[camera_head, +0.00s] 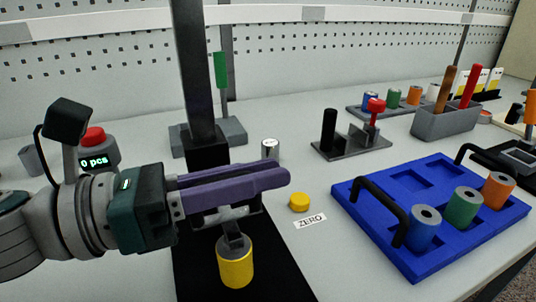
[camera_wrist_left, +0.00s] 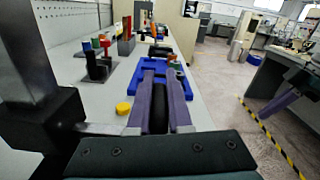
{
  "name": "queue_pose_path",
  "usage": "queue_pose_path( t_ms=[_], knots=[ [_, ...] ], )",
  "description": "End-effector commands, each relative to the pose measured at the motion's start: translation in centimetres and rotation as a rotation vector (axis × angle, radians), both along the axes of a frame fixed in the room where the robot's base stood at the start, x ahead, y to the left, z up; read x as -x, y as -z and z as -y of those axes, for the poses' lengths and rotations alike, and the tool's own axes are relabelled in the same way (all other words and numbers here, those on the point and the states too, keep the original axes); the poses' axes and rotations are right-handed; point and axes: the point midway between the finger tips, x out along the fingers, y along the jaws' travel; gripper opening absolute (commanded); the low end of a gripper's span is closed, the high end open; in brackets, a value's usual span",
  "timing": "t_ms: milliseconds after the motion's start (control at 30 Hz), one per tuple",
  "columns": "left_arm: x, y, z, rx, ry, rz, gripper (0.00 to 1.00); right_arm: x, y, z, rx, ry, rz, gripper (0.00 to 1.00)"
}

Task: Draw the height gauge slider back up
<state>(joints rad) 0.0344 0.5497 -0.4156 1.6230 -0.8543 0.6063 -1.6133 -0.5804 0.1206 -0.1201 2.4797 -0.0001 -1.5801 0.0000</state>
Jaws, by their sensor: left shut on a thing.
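The height gauge has a black column (camera_head: 193,70) on a dark base (camera_head: 190,262). Its black slider block (camera_head: 207,154) sits on the column and also shows in the left wrist view (camera_wrist_left: 40,122). A grey arm (camera_wrist_left: 105,129) runs from the block toward my fingers. A yellow spindle (camera_head: 235,270) stands on the base, with the gauge's small dark tip (camera_head: 235,238) at its top; contact is unclear. My left gripper (camera_head: 284,171), with long purple fingers, is shut on the slider's arm, the grip partly hidden. Purple parts at the wrist view's right edge look like my right gripper (camera_wrist_left: 284,98).
A yellow button (camera_head: 300,202) and ZERO label (camera_head: 310,221) lie right of the gauge. The blue tray (camera_head: 455,255) with black handles holds blue, green and orange spindles. A counter reading 0 pcs (camera_head: 95,161) is left; a silver cylinder (camera_head: 270,149) stands behind my fingers.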

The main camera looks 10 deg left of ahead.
Motion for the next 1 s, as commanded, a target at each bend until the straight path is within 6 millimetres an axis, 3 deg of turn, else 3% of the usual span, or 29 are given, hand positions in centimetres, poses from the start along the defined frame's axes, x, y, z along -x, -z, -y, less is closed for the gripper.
queue_pose_path(
  t_ms=[333,1000],
  knots=[
    [0.0,-0.3,0.0,0.0,0.0,0.0,0.0,0.0,-0.2,0.0,0.0,0.0,0.0,0.0],
    [0.0,-4.9,0.0,0.0,0.002,0.002,0.0,0.0,-4.1,0.0,0.0,0.0,0.001,0.0]
  ],
)
